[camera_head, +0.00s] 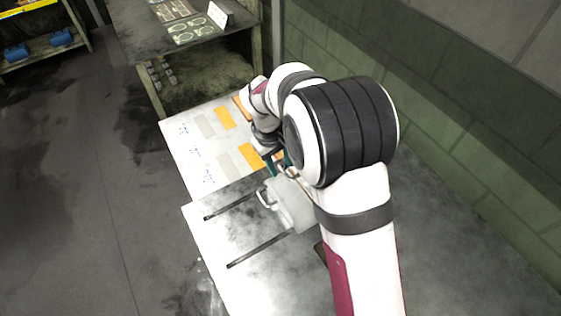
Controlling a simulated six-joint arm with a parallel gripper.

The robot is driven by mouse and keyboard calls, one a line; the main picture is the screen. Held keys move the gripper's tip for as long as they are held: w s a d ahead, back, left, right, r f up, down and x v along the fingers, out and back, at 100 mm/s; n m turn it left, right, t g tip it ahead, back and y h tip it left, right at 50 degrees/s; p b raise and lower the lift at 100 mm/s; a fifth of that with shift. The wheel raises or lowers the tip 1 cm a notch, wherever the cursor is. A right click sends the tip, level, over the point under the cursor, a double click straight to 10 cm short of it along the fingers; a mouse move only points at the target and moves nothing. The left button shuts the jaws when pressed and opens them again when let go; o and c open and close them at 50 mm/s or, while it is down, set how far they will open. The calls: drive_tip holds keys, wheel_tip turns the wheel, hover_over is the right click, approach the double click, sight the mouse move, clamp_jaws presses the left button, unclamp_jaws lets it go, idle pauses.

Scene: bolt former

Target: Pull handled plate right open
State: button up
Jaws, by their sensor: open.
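The handled plate (293,208) is a pale grey piece on the light metal top of the machine, partly hidden behind my arm. A small loop handle (263,198) stands on its left side. Two dark parallel slots (258,250) run in the metal top to the left of the plate. My gripper (281,164) is open, just above the handle and plate in the picture, and mostly hidden by my arm. I see no contact with the handle, but the gap cannot be judged.
A white panel (170,138) with orange and grey rectangles lies beyond the plate. A dark workbench (150,42) stands at the back, and a green brick wall (440,110) runs along the right. The metal top left of the plate is clear.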

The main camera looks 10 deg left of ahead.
drive_tip(key=shift+c, duration=0.3)
clamp_jaws()
idle(1.1)
